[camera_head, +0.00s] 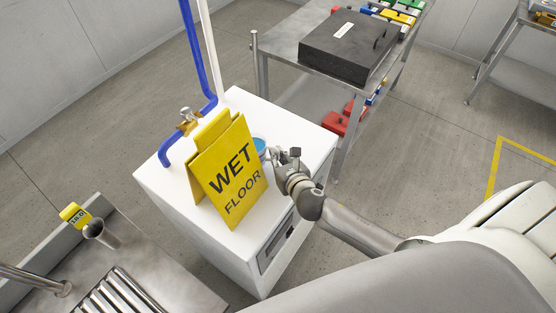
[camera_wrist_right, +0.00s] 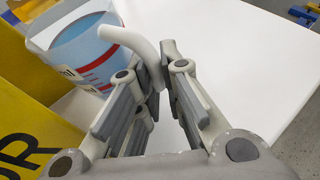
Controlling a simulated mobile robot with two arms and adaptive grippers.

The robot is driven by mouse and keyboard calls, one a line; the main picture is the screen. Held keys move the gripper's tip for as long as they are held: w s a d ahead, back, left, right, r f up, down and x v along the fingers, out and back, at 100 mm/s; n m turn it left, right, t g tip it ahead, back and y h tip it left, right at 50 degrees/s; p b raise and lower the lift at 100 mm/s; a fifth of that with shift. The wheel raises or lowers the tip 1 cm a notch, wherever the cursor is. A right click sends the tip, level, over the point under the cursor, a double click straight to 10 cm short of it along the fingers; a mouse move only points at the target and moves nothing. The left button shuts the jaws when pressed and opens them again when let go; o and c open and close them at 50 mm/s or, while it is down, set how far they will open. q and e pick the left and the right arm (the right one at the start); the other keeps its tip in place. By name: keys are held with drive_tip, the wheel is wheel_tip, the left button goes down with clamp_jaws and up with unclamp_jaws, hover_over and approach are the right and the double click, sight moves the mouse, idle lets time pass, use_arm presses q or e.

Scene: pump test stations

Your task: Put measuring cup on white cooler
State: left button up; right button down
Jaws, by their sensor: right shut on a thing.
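The measuring cup (camera_head: 259,145) is clear, with blue contents, and shows partly behind the yellow wet floor sign. It also shows in the right wrist view (camera_wrist_right: 88,48), with red and white markings and a pale curved handle (camera_wrist_right: 140,46). My right gripper (camera_head: 274,156) is shut on that handle; its fingers (camera_wrist_right: 160,88) lie around it. The cup appears upright, over the top of the white cooler (camera_head: 302,132). I cannot tell whether its base touches the top; the base is hidden. My left gripper is not in view.
The wet floor sign (camera_head: 228,172) stands on the cooler close beside the cup. A blue hose (camera_head: 188,25) and brass valve (camera_head: 187,122) are at its back left. The cooler's right part is clear. A metal table (camera_head: 292,48) with a black case (camera_head: 345,47) stands behind.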

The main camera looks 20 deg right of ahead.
drive_tip(key=shift+f, duration=0.55)
drive_tip(key=shift+f, duration=0.1)
drive_tip(key=c, duration=2)
unclamp_jaws()
drive_tip(key=shift+f, duration=0.15)
drive_tip(key=o, duration=0.4)
drive_tip(key=shift+o, duration=0.2)
drive_tip(key=shift+r, duration=0.2)
drive_tip(key=b+v, duration=0.1)
drive_tip(key=v, duration=1.1)
drive_tip(key=shift+s, duration=0.1)
drive_tip(key=shift+d, duration=0.1)
